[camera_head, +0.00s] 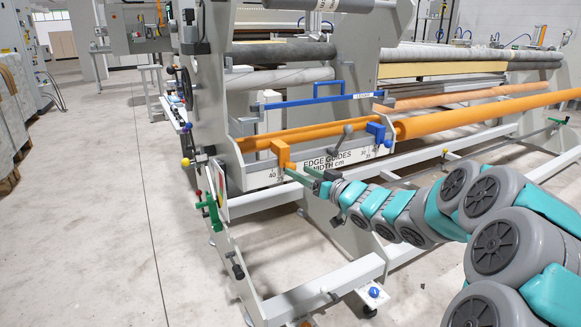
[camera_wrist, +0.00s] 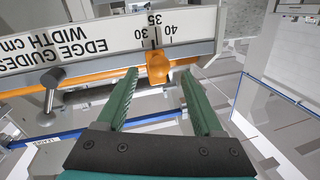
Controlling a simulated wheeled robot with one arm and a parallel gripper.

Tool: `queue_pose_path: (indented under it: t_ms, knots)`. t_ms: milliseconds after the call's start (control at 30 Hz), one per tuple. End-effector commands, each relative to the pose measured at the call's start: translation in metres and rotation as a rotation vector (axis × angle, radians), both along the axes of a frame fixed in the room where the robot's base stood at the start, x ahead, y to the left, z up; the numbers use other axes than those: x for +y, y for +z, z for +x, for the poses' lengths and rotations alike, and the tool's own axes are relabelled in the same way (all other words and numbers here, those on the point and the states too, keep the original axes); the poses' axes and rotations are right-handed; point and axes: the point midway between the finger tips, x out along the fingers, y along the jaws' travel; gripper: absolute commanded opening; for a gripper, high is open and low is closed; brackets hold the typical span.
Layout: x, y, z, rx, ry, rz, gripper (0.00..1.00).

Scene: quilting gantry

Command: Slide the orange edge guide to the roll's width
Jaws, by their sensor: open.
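The orange edge guide (camera_head: 282,154) sits at the left part of the white scale plate (camera_head: 334,161), marked "EDGE GUIDES WIDTH cm". In the wrist view the orange guide (camera_wrist: 157,70) is close to the 35 mark, with 30 and 40 on either side. My gripper (camera_head: 291,172) is open and reaches the guide from the front right. In the wrist view my gripper's (camera_wrist: 161,76) green fingers stand either side of the guide. I cannot tell whether they touch it.
A blue bar (camera_head: 315,101) crosses above. A green-handled lever (camera_head: 205,200) and frame rails lie below left. Open floor (camera_head: 100,200) is at left.

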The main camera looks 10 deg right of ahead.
Motion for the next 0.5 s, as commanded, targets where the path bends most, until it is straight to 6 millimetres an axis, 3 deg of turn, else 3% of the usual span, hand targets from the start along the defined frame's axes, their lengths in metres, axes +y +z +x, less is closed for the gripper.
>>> queue_pose_path:
  t_ms: [200, 500]
  knots:
    - [0.015, -0.001, 0.027, 0.0, 0.002, 0.0, 0.69]
    - [0.024, 0.0, 0.044, 0.0, -0.002, -0.001, 0.69]
